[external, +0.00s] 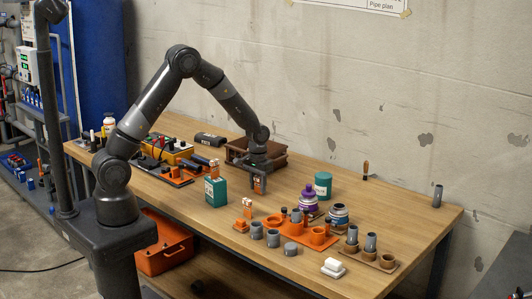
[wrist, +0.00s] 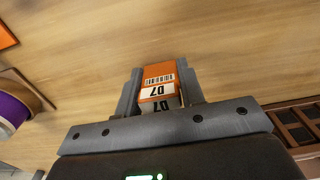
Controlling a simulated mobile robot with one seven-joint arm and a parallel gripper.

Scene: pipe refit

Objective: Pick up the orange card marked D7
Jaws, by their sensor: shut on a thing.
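The orange card marked D7 (wrist: 158,82) is between the two fingers of my gripper (wrist: 160,92) in the wrist view. Its white label with a barcode and the marking shows upside down there. The fingers are shut on it, one on each side. In the external view my gripper (external: 259,184) hangs over the middle of the wooden table, in front of a brown crate, with the card small and orange between its fingers. I cannot tell from these views how far the card is above the table top.
A brown crate (external: 240,150) stands behind my gripper. A teal box (external: 216,191) stands close to its left front.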

